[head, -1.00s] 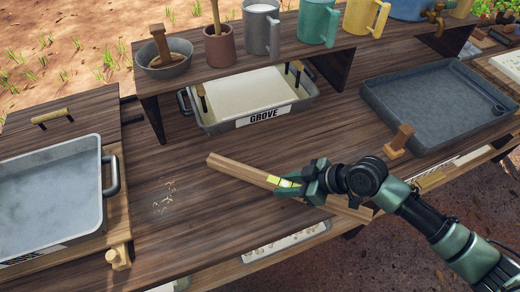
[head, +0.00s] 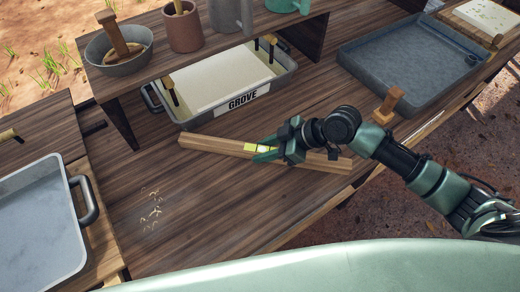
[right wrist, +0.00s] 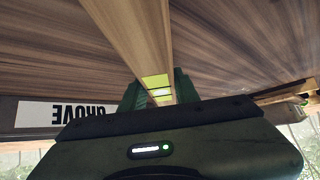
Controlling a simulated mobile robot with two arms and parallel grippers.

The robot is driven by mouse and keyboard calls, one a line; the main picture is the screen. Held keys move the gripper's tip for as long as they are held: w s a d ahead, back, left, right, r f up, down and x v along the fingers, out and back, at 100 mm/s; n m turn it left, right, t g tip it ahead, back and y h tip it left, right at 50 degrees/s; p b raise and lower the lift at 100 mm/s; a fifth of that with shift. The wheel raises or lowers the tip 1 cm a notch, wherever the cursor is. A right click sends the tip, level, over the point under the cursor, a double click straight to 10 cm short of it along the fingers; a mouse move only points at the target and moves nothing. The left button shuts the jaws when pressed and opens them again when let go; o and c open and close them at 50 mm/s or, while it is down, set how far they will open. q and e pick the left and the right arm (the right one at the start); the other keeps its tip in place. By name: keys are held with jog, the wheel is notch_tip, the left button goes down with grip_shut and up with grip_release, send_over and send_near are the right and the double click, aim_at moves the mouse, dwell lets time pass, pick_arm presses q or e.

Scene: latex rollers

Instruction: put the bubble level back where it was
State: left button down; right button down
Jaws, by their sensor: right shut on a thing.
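The bubble level is a long light-wood bar (head: 215,145) with a yellow-green vial window near its middle. In the head view it lies across the bench in front of the GROVE tray, and its right end reaches towards the bench's front edge. My right gripper (head: 267,150) is shut on it at the vial. In the right wrist view the bar (right wrist: 133,30) runs away from between my fingers (right wrist: 158,92), with the vial between them. I cannot tell whether the bar touches the bench or hangs just above it. My left gripper is out of view.
The GROVE tray (head: 243,101) sits partly under a raised shelf with a bowl (head: 112,52) and mugs. A grey tray (head: 410,95) stands right, a wooden peg (head: 388,105) by its corner. A metal basin (head: 40,225) is at left.

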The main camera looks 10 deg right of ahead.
jog(key=shift+s+d+r, duration=0.15)
jog(key=shift+r, duration=0.05)
jog(key=shift+f, duration=0.35)
jog(key=c, duration=1.1)
grip_release()
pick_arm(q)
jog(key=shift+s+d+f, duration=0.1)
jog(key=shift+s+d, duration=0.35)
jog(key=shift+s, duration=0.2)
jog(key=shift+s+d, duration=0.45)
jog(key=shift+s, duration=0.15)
pick_arm(e)
jog(key=shift+o, duration=0.2)
jog(key=shift+r, duration=0.1)
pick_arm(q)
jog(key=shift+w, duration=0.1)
